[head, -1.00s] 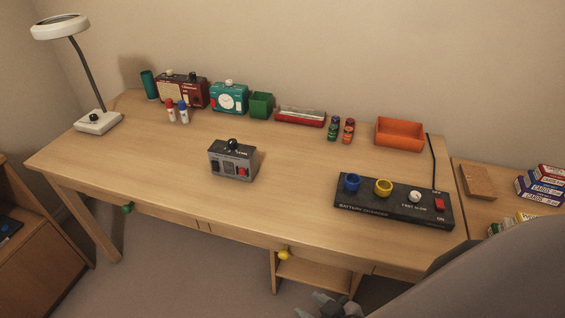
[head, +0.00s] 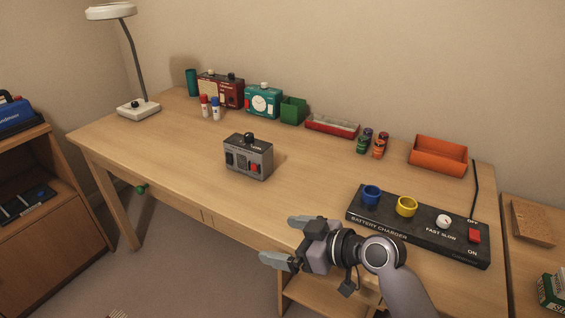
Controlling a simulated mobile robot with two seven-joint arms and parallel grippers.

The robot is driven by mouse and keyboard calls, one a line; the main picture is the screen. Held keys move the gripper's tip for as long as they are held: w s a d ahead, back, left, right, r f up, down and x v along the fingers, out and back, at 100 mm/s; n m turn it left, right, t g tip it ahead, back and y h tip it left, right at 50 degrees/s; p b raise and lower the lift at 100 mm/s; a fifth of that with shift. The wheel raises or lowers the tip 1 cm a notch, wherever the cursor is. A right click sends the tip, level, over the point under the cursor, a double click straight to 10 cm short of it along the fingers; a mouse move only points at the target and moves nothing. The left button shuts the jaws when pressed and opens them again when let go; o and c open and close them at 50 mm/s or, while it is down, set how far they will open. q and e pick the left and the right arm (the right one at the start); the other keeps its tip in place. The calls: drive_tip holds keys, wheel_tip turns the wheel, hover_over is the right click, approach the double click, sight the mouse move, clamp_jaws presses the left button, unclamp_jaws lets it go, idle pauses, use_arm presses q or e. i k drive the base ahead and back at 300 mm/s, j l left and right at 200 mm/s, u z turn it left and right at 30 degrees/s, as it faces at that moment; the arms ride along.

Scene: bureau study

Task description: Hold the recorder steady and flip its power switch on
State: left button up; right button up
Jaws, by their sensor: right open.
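The recorder (head: 248,160), a small grey and black box, stands upright on the middle of the desk (head: 190,150). A black knob or switch (head: 249,137) sits on its top beside small white lettering. Its front has a red part (head: 254,168) and dark parts; I cannot tell which way the switch is set. My right gripper (head: 279,239) is open and empty at the desk's front edge, below and right of the recorder and apart from it. Its fingers point left. My left gripper is not in view.
A black battery charger (head: 416,232) with blue and yellow cups lies right of my right gripper. An orange tray (head: 438,157), small batteries, a red tray (head: 332,126), a green box, a teal clock and a red radio line the back. A lamp (head: 138,110) stands left. The desk around the recorder is clear.

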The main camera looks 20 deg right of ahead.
sight(228, 157)
drive_tip(key=i+l, duration=0.15)
drive_tip(key=i, duration=0.3)
drive_tip(key=i+l, duration=0.15)
drive_tip(key=i, duration=0.25)
